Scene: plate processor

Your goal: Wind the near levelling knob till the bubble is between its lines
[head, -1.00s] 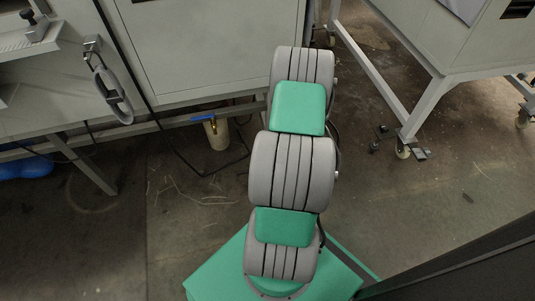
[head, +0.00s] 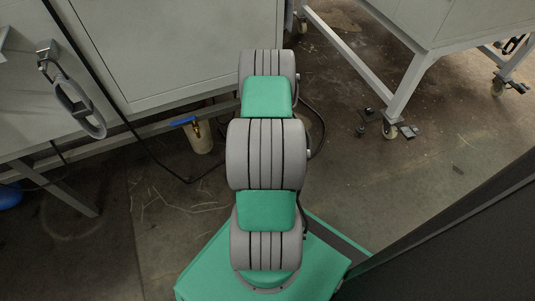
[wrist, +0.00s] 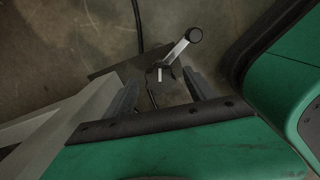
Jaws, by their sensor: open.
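My gripper (wrist: 160,84) shows in the wrist view, with its two dark grey fingers apart and nothing clearly held between them. A silver lever with a round black end (wrist: 195,34) lies just beyond the fingertips; I cannot tell whether it touches them or what it belongs to. In the head view, my arm hides the gripper. I cannot make out the near levelling knob for certain, and no bubble or lines show in either view.
A grey cabinet (head: 185,45) stands at the upper left, with a looped handle (head: 78,105) beside it. A blue-handled valve and pale container (head: 198,137) are below. A stand on castors (head: 405,90) is at right. A dark panel (head: 450,240) fills the lower right. Bare floor lies between.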

